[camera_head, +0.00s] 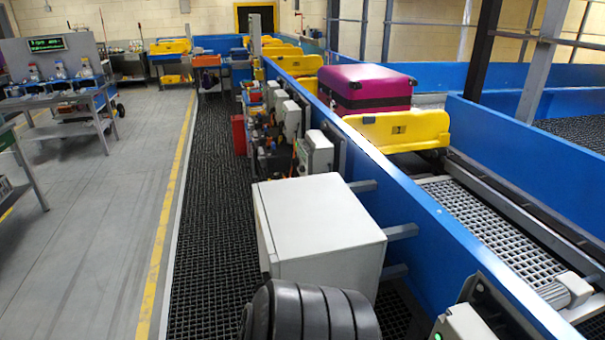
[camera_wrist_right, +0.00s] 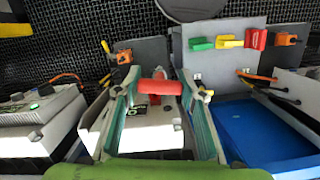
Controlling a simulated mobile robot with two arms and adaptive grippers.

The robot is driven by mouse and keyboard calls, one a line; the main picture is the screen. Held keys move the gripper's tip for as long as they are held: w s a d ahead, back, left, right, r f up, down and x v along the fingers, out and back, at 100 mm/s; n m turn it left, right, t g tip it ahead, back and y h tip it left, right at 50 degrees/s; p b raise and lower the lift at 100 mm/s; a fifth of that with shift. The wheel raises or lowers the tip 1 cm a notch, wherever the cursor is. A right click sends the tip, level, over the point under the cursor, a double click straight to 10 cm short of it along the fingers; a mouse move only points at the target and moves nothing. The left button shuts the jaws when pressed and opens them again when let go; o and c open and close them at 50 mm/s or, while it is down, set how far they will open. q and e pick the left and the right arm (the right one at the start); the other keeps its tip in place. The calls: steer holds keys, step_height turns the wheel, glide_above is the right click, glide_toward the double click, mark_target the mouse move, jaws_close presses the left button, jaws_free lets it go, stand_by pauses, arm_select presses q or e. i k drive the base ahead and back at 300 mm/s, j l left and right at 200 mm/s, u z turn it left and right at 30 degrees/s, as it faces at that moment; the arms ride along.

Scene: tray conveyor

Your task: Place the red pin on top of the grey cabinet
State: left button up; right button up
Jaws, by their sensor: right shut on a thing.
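The grey cabinet (camera_head: 318,215) stands beside the blue conveyor wall in the head view, with a bare, flat top. In the right wrist view my right gripper (camera_wrist_right: 162,84) is shut on a red pin (camera_wrist_right: 156,87), which lies crosswise between the two fingertips. The pin has a thicker round end toward the top. The gripper and pin do not show in the head view. My left gripper is in neither view.
In the wrist view, a green piece (camera_wrist_right: 201,43), yellow piece (camera_wrist_right: 230,42) and another red piece (camera_wrist_right: 256,39) sit on a grey panel. White equipment boxes (camera_head: 316,152) line the conveyor wall behind the cabinet. A magenta suitcase (camera_head: 365,88) rides a yellow tray (camera_head: 400,130).

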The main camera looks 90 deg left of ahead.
mark_target(309, 198)
steer(key=u, duration=1.7)
steer(key=i+j+u, duration=0.15)
steer(key=j, duration=0.25)
steer(key=i+j+u, duration=0.1)
steer(key=j, duration=0.3)
steer(key=i+j+u, duration=0.15)
steer(key=j, duration=0.2)
steer(key=i+j+u, duration=0.15)
steer(key=i+j, duration=0.1)
steer(key=j, duration=0.1)
